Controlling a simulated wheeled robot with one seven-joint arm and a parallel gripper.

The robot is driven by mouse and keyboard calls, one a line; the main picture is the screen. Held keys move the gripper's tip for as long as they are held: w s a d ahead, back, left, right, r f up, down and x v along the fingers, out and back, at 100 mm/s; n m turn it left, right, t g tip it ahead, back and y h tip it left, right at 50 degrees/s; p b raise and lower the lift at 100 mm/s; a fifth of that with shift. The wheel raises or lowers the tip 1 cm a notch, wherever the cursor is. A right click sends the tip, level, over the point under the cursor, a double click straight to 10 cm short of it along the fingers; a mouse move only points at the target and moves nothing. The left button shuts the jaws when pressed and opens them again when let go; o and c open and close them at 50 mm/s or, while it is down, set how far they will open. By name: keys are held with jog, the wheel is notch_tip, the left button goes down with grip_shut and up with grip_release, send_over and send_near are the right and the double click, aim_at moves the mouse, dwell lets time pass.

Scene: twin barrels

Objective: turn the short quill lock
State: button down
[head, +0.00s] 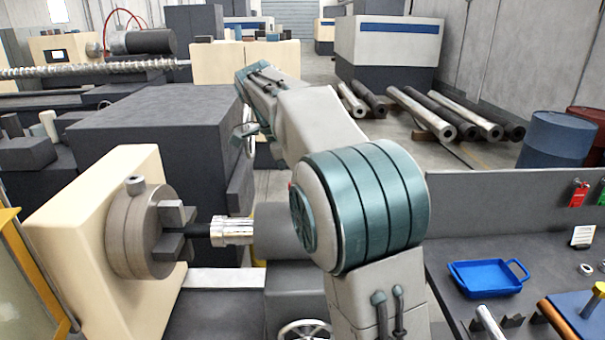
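I cannot make out a short quill lock in the head view. A lathe chuck (145,230) with dark jaws sits on the cream headstock (75,225) at left. A shiny metal piece (232,231) lies in line with the chuck, beside a grey cylindrical body (278,232) that my arm partly hides. My arm reaches up and away over the lathe. My gripper (246,131) seems to be at its far end, pointing down near a handwheel (250,142). It is small and partly covered, so its fingers cannot be told apart.
A dark grey cabinet (150,145) stands behind the chuck. A second handwheel (304,331) is at the bottom edge. At right, a bench holds a blue tray (487,278).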

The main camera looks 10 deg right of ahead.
dwell(0.4)
jog(key=c, duration=1.4)
grip_release()
jog(key=p+v, duration=0.3)
jog(key=v, duration=0.9)
jog(key=shift+d, duration=0.1)
